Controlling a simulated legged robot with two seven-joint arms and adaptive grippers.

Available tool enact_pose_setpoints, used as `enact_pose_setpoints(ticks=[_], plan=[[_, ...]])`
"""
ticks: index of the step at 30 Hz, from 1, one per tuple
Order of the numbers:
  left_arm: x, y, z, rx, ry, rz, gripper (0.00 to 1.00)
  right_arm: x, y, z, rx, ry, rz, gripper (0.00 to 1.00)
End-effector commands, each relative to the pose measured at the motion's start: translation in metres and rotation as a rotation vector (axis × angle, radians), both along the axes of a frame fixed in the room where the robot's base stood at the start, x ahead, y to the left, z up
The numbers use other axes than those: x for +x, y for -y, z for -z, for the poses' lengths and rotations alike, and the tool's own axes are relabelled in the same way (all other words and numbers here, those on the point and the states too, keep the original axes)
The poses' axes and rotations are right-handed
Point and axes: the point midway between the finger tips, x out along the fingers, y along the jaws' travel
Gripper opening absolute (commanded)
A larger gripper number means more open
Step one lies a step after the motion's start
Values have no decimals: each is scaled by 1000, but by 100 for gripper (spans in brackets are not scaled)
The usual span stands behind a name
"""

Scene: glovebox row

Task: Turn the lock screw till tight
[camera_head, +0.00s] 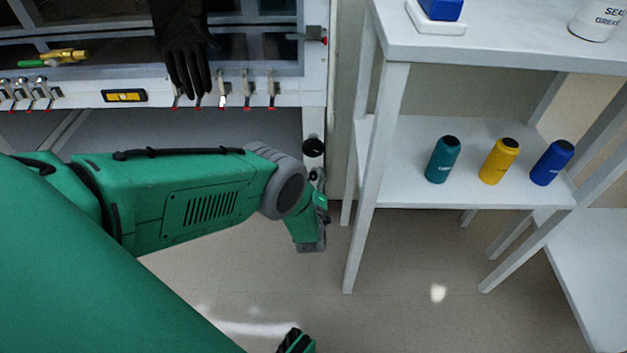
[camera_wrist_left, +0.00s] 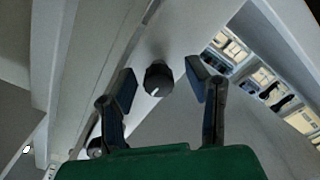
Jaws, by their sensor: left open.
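The lock screw, a black round knob (camera_head: 313,147) with a pale mark on its face, sits on the white post at the right end of the glovebox front. It also shows in the left wrist view (camera_wrist_left: 158,79). My left gripper (camera_head: 317,176) is just below the knob in the head view. In the left wrist view its two dark fingers (camera_wrist_left: 162,83) are spread, one on each side of the knob, with visible gaps. It holds nothing. My right gripper cannot be made out.
A white shelf unit (camera_head: 398,100) stands close on the right, with teal (camera_head: 443,160), yellow (camera_head: 498,162) and blue (camera_head: 552,163) bottles. A black glove (camera_head: 185,60) hangs in front of the glovebox, above several red-tipped toggle clamps (camera_head: 248,90). The floor below is clear.

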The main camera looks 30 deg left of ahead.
Motion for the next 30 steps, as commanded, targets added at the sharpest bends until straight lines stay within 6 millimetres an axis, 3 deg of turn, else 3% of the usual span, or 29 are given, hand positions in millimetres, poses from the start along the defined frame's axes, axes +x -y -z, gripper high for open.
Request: enact_pose_setpoints(ticks=[8, 12, 23, 30], plan=[[2, -1, -1, 0, 1, -1, 44, 0, 0, 0, 0, 0, 0, 40], [2, -1, -1, 0, 1, -1, 0, 0, 0, 0, 0, 0, 0, 40], [1, -2, 0, 24, -15, -1, 0, 0, 0, 0, 0, 0, 0, 40], [1, -2, 0, 125, -78, -1, 0, 0, 0, 0, 0, 0, 0, 40]])
